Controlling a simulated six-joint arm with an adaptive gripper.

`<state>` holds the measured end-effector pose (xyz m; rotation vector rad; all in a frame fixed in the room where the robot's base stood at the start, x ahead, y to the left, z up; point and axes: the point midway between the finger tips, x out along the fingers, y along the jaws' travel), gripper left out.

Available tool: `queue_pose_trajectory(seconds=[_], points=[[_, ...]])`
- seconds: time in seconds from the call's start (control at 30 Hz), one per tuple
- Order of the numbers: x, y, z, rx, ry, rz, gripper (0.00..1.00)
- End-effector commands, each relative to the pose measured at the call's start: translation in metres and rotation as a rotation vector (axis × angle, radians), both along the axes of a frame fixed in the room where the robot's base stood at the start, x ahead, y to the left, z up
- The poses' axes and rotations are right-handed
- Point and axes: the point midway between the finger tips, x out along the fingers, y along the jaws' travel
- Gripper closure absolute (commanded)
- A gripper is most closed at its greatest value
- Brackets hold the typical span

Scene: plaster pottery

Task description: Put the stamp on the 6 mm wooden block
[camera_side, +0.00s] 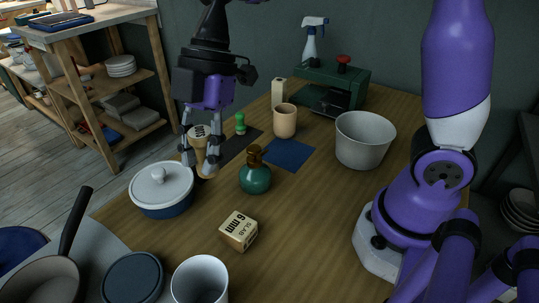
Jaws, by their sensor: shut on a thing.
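The 6 mm wooden block (238,232) lies on the table toward the front, with its dark "6 mm SLAB" lettering upside down in this view. My gripper (200,164) points down at the left side of the table, behind the blue pot. It is shut on a pale wooden piece (202,132) with dark marks on its round end. This looks like the stamp, but the fingers partly hide it. I cannot tell whether its lower end touches the table. A small green knobbed piece (240,123) stands behind, by a dark mat.
A lidded blue pot (161,191) stands close to my gripper. A blue mat (289,154), tan cup (285,121) and grey bowl (363,140) lie farther back. Clear table is right of the block.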

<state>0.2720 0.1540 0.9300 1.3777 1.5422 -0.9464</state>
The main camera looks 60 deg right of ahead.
Motion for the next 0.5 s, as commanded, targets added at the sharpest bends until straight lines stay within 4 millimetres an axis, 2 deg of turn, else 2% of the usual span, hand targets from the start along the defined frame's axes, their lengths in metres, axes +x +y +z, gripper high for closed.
queue_pose_trajectory(seconds=[0.03,0.1,0.23,0.37,0.43,0.5], points=[[-0.026,0.014,0.001,0.000,0.000,0.123,0.97],[-0.059,0.027,0.000,0.005,0.002,0.282,0.97],[-0.107,0.038,-0.002,0.013,0.005,0.511,0.97],[-0.133,0.041,-0.003,0.020,0.007,0.639,0.97],[-0.135,0.039,-0.006,0.022,0.009,0.667,0.97],[-0.128,0.034,-0.013,0.022,0.012,0.674,0.97]])
